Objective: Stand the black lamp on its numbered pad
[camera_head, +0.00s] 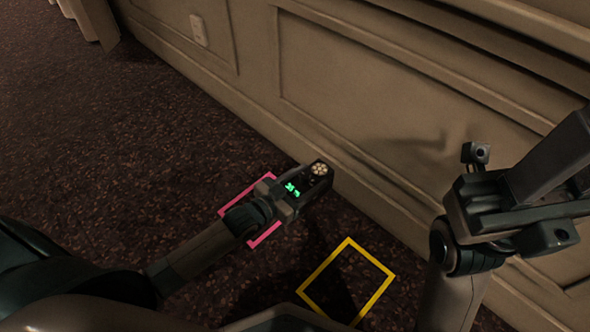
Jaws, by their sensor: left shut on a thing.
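My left gripper (314,183) reaches in from the left and is shut on a small dark thing, apparently the black lamp (320,169). Its round, pale, dotted face shows at the fingertips; the rest is hidden by the gripper. Green lights glow on the gripper. It is seen over the far right side of a pink square outline (232,205), which it partly covers. A yellow square outline (371,256) lies to the lower right, with nothing seen standing in it. No number is readable on either outline. My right gripper (545,190) is at the right edge, its jaw state unclear.
A panelled beige wall (370,120) with a skirting board runs diagonally behind the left gripper. A socket plate (198,30) is on it. Dark speckled carpet (130,140) lies open at left. A pale hanging cloth (88,18) is at the top left.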

